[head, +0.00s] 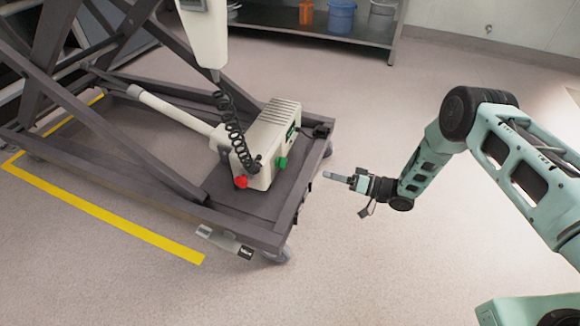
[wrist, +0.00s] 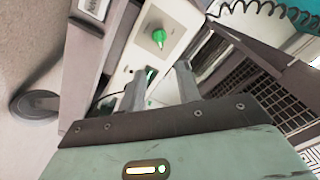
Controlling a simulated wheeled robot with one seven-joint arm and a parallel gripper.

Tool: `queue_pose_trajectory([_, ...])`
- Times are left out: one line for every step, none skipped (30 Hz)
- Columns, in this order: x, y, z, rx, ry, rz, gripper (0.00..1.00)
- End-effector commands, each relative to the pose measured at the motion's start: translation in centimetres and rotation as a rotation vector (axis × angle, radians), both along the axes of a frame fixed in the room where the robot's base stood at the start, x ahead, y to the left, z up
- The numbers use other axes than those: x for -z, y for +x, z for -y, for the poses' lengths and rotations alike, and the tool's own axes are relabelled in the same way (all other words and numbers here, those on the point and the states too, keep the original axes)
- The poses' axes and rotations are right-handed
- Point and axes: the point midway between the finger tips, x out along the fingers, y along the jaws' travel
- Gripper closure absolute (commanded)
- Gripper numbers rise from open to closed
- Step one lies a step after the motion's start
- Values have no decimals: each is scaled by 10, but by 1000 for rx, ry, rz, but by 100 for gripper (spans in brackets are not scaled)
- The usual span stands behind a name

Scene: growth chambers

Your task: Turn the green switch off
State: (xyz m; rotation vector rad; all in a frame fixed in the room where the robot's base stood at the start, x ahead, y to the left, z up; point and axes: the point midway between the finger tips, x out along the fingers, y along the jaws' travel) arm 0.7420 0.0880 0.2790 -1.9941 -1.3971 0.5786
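The green switch (head: 281,163) is a small knob on the side of a cream control box (head: 268,125) that sits on the lift cart's low platform. My gripper (head: 327,175) is to the right of the box, apart from the switch. In the wrist view my gripper (wrist: 160,69) has two grey fingers spread apart with nothing between them. A second green part (wrist: 151,74) on the panel shows between the fingers, partly hidden.
A red button (head: 240,182) is on the box's front, near a coiled black cable (head: 236,130). The cart's dark frame edge (head: 312,178) lies between my gripper and the box. A caster wheel (wrist: 36,105) is at left in the wrist view. Open floor surrounds my arm.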

Motion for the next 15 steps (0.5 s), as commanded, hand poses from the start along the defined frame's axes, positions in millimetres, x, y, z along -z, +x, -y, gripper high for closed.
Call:
queue_pose_trajectory([3,4,-11,-3,2,4,67])
queue_pose_trajectory([3,6,-17,-4,0,3,67])
queue_pose_trajectory([3,9,-25,-3,0,3,67])
queue_pose_trajectory([3,11,-31,-2,1,4,67])
queue_pose_trajectory([3,13,-37,-4,1,4,67])
queue_pose_trajectory([3,16,-45,-3,0,3,67])
queue_pose_trajectory([3,18,-51,-2,1,4,67])
queue_pose_trajectory([3,20,-57,-3,0,4,67])
queue_pose_trajectory([4,23,-65,-4,-1,4,67])
queue_pose_trajectory([3,25,-71,-3,0,4,67])
queue_pose_trajectory([3,28,-77,-2,1,4,67])
queue_pose_trajectory([3,30,-84,-3,0,4,67])
queue_pose_trajectory([3,32,-89,-3,0,4,67])
queue_pose_trajectory([3,34,-94,-3,0,4,67])
queue_pose_trajectory([3,36,-101,-2,-1,4,67])
